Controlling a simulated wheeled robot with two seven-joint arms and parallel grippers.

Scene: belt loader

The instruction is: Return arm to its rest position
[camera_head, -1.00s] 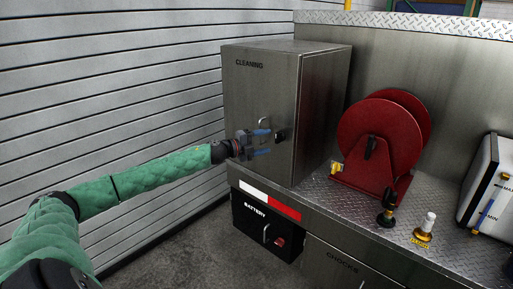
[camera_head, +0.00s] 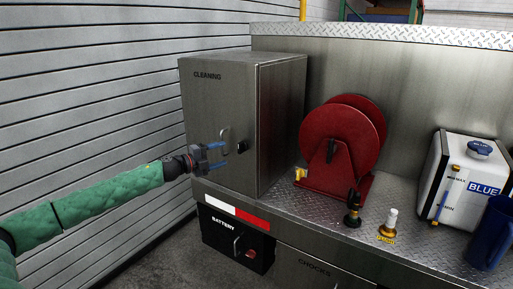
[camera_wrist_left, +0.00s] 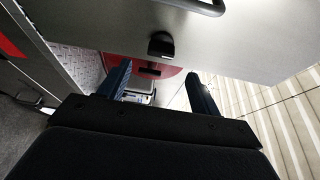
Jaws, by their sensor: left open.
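My left gripper (camera_head: 214,158) is open and empty, its blue fingers pointing at the front of the grey metal cabinet marked CLEANING (camera_head: 206,110). The cabinet door is shut. Its handle (camera_head: 225,139) and black latch (camera_head: 242,146) are just beyond the fingers. In the left wrist view the two blue fingers (camera_wrist_left: 160,85) are spread apart, with the cabinet front (camera_wrist_left: 220,45) and black latch (camera_wrist_left: 161,45) ahead of them. I see nothing between the fingers. My left arm reaches in from the left in a green sleeve. My right gripper is not in view.
A red hose reel (camera_head: 342,140) stands right of the cabinet on a tread-plate deck (camera_head: 290,206). A brass fitting (camera_head: 387,228), a white BLUE tank (camera_head: 464,175) and a blue jug (camera_head: 490,235) are further right. A BATTERY box (camera_head: 228,238) is below. A slatted wall (camera_head: 80,90) is at left.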

